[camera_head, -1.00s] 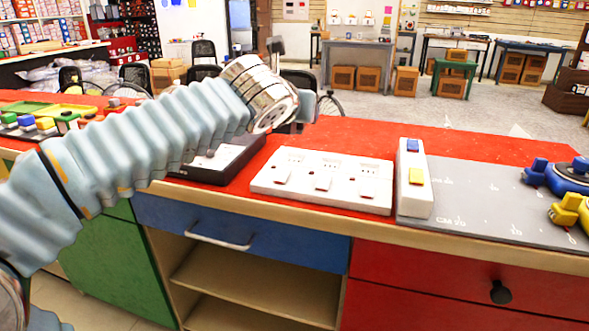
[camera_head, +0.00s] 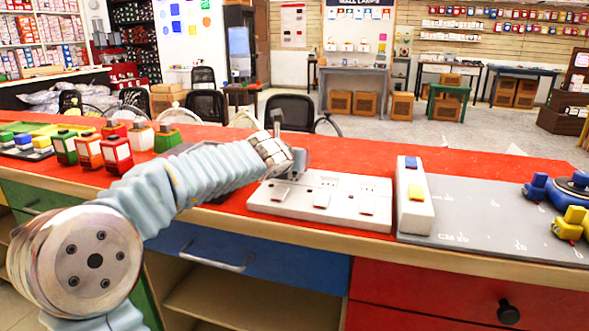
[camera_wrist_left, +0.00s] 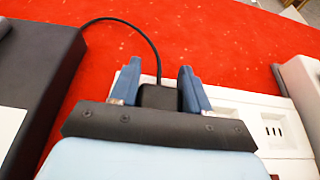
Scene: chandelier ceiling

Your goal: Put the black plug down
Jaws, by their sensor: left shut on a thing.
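My left gripper (camera_head: 296,166) is over the left end of a white socket block (camera_head: 345,204) on the red tabletop. In the left wrist view its blue fingers (camera_wrist_left: 156,84) are shut on the black plug (camera_wrist_left: 159,97), one on each side. A black cord runs from the plug back and left across the table. The socket block (camera_wrist_left: 280,148) shows below and right of the plug there. I cannot tell whether the plug touches the block. In the head view the plug is hidden by the gripper. My right gripper is not in view.
A white switch block with blue and yellow buttons (camera_head: 412,213) stands right of the sockets, beside a grey mat (camera_head: 480,200). A dark box (camera_wrist_left: 45,60) lies left of the gripper. Several coloured block-like items stand at the left. The red table behind the sockets is clear.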

